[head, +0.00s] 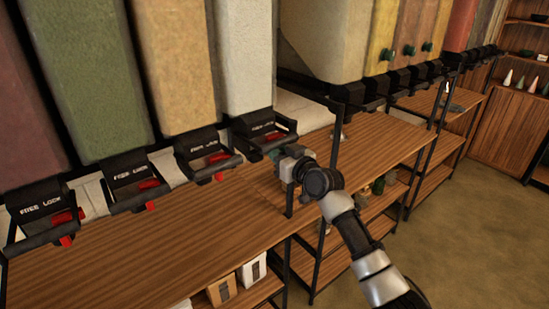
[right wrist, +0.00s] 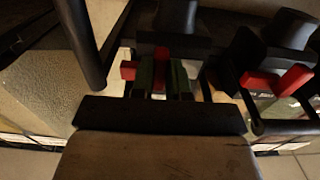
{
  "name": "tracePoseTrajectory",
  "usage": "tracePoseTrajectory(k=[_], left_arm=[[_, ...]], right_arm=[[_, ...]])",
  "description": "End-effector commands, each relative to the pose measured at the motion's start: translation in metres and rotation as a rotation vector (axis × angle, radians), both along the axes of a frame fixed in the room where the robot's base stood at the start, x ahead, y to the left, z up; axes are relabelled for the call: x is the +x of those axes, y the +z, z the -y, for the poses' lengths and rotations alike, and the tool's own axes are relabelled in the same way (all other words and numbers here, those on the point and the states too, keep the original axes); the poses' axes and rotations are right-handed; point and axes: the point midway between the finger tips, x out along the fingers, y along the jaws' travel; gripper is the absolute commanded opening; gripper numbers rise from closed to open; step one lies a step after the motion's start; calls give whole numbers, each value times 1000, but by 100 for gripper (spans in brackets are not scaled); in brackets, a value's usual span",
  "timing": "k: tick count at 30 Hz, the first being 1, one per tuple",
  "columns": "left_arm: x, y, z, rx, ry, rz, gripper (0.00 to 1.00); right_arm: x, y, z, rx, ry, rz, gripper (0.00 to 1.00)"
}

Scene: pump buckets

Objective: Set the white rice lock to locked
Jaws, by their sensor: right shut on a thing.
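The white rice dispenser (head: 243,60) is the pale column at the right of the near row in the head view. Below it is its black lock housing (head: 262,128) with white lettering. My right gripper (head: 280,158) reaches up to this housing from the lower right. In the right wrist view, my right gripper (right wrist: 160,80) has its greenish fingertips on either side of the red lock lever (right wrist: 159,55) and is shut on it. Part of the lever is hidden between the fingers. My left gripper is not in view.
Neighbouring black locks with red levers, such as one under the tan dispenser (head: 205,150), stand close to the left. A wooden counter (head: 190,235) runs below, with a black upright post (head: 337,135) near my arm. Open floor (head: 460,230) lies to the right.

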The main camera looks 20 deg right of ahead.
Motion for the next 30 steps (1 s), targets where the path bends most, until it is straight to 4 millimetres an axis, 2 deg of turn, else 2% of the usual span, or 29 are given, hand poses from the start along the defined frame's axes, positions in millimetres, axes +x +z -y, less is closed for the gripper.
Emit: tracePoseTrajectory(k=[3,4,8,9,20,23,30], left_arm=[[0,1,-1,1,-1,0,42],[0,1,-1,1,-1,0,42],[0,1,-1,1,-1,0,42],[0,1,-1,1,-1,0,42],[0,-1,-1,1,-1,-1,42],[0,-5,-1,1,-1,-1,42],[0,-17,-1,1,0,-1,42]], right_arm=[[0,2,2,-2,-5,2,0],[0,2,2,-2,-5,2,20],[0,2,2,-2,-4,2,40],[0,2,2,-2,-4,2,42],[-6,0,3,-2,-2,2,42],[-18,-2,8,-3,-2,2,42],[-62,-3,25,-5,-4,2,42]])
